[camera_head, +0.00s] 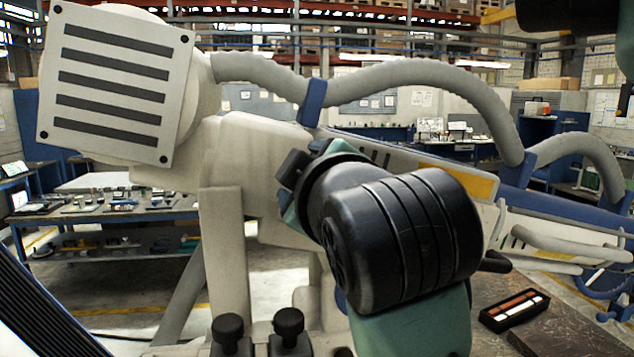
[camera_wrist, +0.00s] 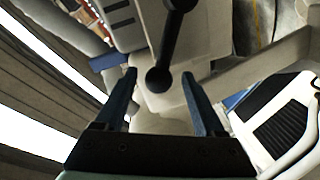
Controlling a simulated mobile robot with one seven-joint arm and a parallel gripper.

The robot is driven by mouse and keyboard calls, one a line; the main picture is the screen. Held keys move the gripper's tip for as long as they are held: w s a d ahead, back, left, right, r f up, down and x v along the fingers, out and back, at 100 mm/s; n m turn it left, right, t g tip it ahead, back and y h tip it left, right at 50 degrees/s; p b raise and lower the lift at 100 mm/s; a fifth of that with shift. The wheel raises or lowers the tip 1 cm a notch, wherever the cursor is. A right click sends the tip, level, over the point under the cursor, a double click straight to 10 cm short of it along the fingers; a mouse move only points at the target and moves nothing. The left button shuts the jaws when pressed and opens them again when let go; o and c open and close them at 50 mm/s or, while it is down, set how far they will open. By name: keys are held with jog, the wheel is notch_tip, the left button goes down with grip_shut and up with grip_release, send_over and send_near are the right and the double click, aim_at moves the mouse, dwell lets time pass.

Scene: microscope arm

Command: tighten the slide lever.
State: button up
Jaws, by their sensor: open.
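My gripper is open, with a gap on both sides of the ball, and I see no contact. In the head view, my dark wrist joint and green arm link cover part of the pale microscope arm (camera_head: 255,150). The lever and my fingertips are hidden there.
A pale head with dark slots (camera_head: 113,85) stands upper left. A thick grey hose (camera_head: 400,75) runs across the top. Two black knobs (camera_head: 288,325) stand at the bottom. A small black tray (camera_head: 512,322) lies on the table at right. A cluttered blue workbench (camera_head: 100,222) stands behind left.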

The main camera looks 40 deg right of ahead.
jog(key=p+v, duration=0.2)
jog(key=v, duration=0.9)
jog(key=shift+s, duration=0.2)
jog(key=shift+a, duration=0.1)
jog(key=w+a+r+m+t+y+b, duration=0.1)
jog(key=w+a+t+y+b, duration=0.15)
jog(key=a, duration=0.25)
jog(key=w+a+r+m+t+y+b, duration=0.1)
jog(key=w+a+t+b, duration=0.15)
jog(key=a, duration=0.25)
jog(key=s+a+m+t+y+b, duration=0.1)
jog(key=a+t+y, duration=0.1)
jog(key=a, duration=0.4)
jog(key=s+a+r+m+t+y+b, duration=0.1)
jog(key=a+m+t+y, duration=0.1)
jog(key=a+t, duration=0.3)
jog(key=shift+a+r+b, duration=0.3)
jog(key=shift+a+b, duration=0.1)
jog(key=shift+a, duration=0.8)
jog(key=shift+s+y, duration=0.1)
jog(key=shift+y, duration=0.15)
